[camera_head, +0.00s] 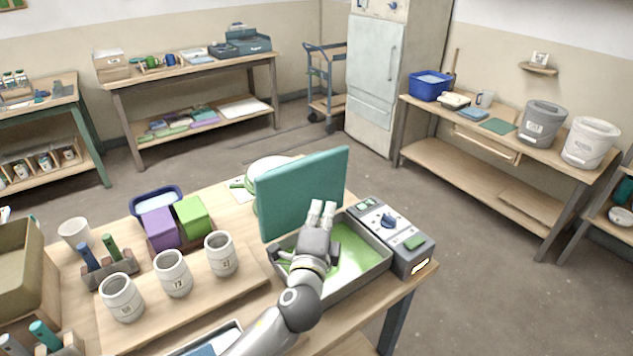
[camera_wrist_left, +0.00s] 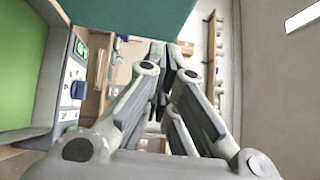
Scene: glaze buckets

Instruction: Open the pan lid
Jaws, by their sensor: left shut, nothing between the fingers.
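The pan (camera_head: 352,289) is a grey rectangular tray on the wooden table with green glaze inside. Its teal lid (camera_head: 285,195) stands raised, nearly upright, along the pan's far-left side. My left gripper (camera_head: 322,207) is shut and empty, over the pan and in front of the lid's lower right part; I cannot tell whether it touches the lid. In the left wrist view the shut fingers (camera_wrist_left: 163,60) reach away from the camera, with the lid (camera_wrist_left: 125,18) above them and the green inside (camera_wrist_left: 18,60) of the pan at left. My right gripper is not in view.
A grey control box (camera_head: 392,233) with a dial adjoins the pan's right side. Behind the lid is a round white-and-green vessel (camera_head: 266,168). To the left are a purple block (camera_head: 160,228), a green block (camera_head: 193,219) and white cups (camera_head: 173,273).

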